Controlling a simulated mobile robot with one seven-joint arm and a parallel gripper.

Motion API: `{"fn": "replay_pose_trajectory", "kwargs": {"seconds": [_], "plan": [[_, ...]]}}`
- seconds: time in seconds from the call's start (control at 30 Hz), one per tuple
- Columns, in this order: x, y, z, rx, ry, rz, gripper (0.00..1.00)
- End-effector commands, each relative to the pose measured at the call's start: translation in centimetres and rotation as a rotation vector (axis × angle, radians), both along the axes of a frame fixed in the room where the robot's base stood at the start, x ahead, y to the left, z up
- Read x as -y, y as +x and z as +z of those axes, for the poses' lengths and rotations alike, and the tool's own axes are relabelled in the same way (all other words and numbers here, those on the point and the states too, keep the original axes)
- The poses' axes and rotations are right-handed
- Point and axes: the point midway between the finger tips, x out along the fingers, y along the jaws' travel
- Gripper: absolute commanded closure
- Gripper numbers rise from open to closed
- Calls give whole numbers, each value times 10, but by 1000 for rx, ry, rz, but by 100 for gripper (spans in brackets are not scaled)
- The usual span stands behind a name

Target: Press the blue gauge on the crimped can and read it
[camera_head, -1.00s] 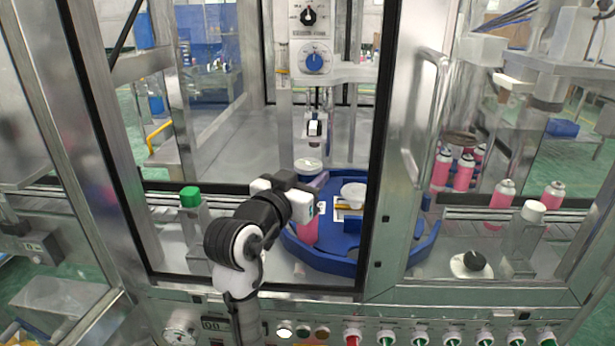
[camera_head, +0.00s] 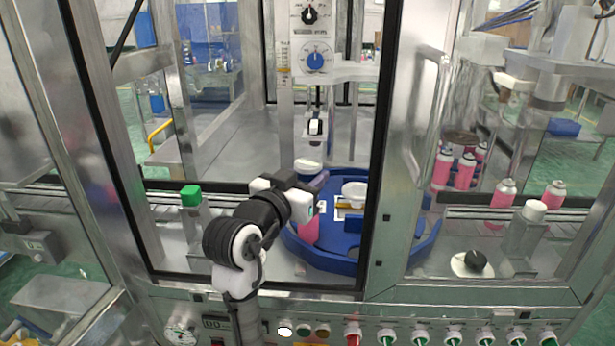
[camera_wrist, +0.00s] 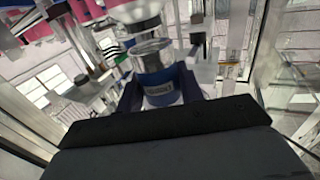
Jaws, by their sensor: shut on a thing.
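My gripper (camera_wrist: 160,92) is shut on the blue gauge (camera_wrist: 162,88), a short blue cylinder with a pale label and a shiny metal end. In the wrist view that end points at a pale, rounded, pink-edged thing (camera_wrist: 134,11), perhaps a can top; I cannot tell whether they touch. In the head view my gripper (camera_head: 300,200) is at the open front of the machine, over the near left of the blue curved holder (camera_head: 340,265). A pink can (camera_head: 309,232) shows partly beneath it, mostly hidden. The gauge is not clear there, and no reading can be made out.
A white round cup (camera_head: 354,190) stands on the holder. Pink cans (camera_head: 503,193) stand at right behind the door frame (camera_head: 405,150). The press head (camera_head: 315,128) hangs above, and the button panel (camera_head: 435,338) runs along the front.

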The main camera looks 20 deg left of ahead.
Motion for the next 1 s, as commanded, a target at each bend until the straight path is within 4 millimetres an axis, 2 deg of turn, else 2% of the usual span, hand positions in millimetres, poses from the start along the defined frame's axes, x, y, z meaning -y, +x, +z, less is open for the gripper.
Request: {"fn": "replay_pose_trajectory", "kwargs": {"seconds": [1.0], "plan": [[0, 0, -8, 1, 0, 0, 90]]}}
